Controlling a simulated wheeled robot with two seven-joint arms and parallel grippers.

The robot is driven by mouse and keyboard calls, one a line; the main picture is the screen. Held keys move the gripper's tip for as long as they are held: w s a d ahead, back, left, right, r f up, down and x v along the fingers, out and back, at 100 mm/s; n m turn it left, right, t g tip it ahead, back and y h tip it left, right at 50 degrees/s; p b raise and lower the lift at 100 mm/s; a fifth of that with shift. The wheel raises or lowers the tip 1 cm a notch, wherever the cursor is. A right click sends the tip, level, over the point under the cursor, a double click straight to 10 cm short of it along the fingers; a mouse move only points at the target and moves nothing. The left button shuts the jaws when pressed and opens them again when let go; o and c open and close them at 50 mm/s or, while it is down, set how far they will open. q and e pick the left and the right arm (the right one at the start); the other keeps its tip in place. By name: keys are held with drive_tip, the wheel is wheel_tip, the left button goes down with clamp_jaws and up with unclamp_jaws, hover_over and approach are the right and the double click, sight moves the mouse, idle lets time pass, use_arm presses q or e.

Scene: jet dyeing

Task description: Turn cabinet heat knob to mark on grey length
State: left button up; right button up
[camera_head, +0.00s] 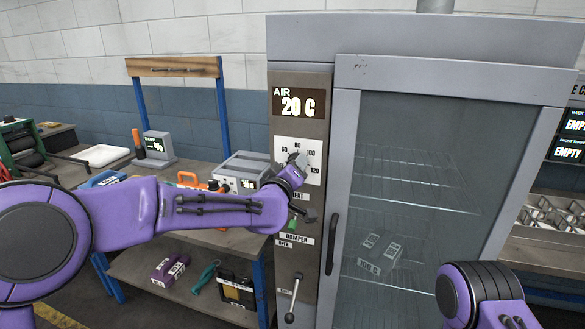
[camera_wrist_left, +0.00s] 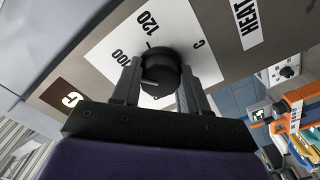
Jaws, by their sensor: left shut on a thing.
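The black heat knob (camera_wrist_left: 160,72) sits on a white dial plate (camera_head: 284,146) on the cabinet front (camera_head: 297,60). My left gripper (camera_wrist_left: 158,85) is shut on the knob, one finger on each side. In the head view my wrist mostly hides the knob; 60, 80, 100 and 120 show around it. In the left wrist view a pale pointer line shows on the knob; which mark it meets is unclear. A display (camera_head: 298,103) reads AIR 20 C. Grey items (camera_head: 379,250) behind the glass carry a 100 C label (camera_head: 369,266). My right gripper (camera_head: 512,322) is cut off at the bottom right.
The glass door (camera_head: 420,130) is shut, with a dark vertical handle (camera_head: 333,244) at its left. A damper lever (camera_head: 293,297) sits below the dial. A workbench (camera_head: 135,176) at the left holds a scale and tools. A rack (camera_head: 545,212) stands at the right.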

use_arm(q)
drive_tip(key=shift+s+d+f, duration=0.15)
drive_tip(key=shift+f, duration=0.25)
drive_tip(key=o, duration=0.9)
drive_tip(key=shift+o, duration=0.8)
drive_tip(key=shift+r, duration=0.15)
drive_tip(key=b+v, duration=0.3)
drive_tip(key=v, duration=0.7)
drive_tip(key=shift+s+b, duration=0.25)
drive_tip(key=shift+b, duration=0.1)
drive_tip(key=shift+r, duration=0.1)
